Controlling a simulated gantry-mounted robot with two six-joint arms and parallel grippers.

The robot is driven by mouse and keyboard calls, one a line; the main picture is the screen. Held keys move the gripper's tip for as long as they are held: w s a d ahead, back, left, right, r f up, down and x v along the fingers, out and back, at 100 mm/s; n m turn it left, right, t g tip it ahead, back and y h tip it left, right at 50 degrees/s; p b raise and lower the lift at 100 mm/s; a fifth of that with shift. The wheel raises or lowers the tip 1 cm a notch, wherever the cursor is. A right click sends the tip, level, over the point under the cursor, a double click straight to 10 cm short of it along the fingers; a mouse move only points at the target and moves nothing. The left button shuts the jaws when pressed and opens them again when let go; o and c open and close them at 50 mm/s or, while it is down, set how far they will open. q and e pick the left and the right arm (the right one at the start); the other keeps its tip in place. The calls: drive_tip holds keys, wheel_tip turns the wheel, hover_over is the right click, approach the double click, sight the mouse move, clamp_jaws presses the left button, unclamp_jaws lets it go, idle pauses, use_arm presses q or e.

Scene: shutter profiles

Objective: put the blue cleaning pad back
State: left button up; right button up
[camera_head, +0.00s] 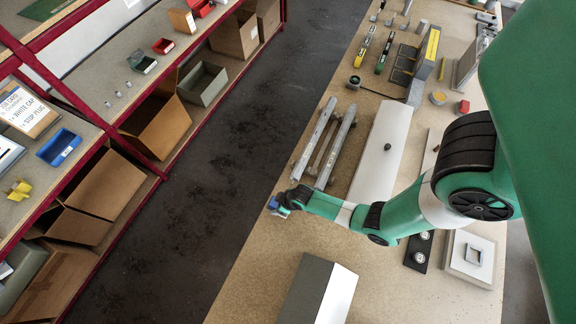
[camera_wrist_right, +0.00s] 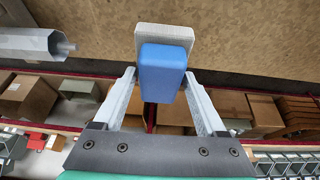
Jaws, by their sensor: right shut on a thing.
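The blue cleaning pad (camera_wrist_right: 162,72) is between the two fingers of my right gripper (camera_wrist_right: 163,88) in the right wrist view. It is a blue block with a pale grey layer at its far end. My right gripper is shut on it. In the head view, only a small blue part of the pad (camera_head: 273,203) shows at the tip of my right gripper (camera_head: 284,203), near the workbench's left edge. The gripper hides most of the pad there, and I cannot tell whether it touches the bench. My left gripper is not in view.
Metal profiles (camera_head: 322,148) lie on the workbench (camera_head: 250,262) just beyond my right gripper. A grey-and-white box (camera_head: 318,293) stands in front. Tools (camera_head: 385,50) lie at the far end. A red-framed shelf (camera_head: 165,172) with bins stands left, across the dark floor (camera_head: 215,165).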

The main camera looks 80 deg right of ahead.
drive_tip(key=shift+s+d+f, duration=0.2)
drive_tip(key=shift+d+f, duration=0.1)
drive_tip(key=shift+f, duration=0.15)
drive_tip(key=f+b, duration=0.4)
drive_tip(key=shift+s+d+f, duration=0.1)
drive_tip(key=shift+s+d, duration=0.15)
drive_tip(key=shift+s, duration=0.1)
drive_tip(key=shift+w+a, duration=0.1)
drive_tip(key=shift+r, duration=0.2)
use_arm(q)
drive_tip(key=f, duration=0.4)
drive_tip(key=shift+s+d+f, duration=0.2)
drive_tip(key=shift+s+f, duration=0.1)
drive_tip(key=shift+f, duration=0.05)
use_arm(e)
drive_tip(key=shift+f, duration=0.1)
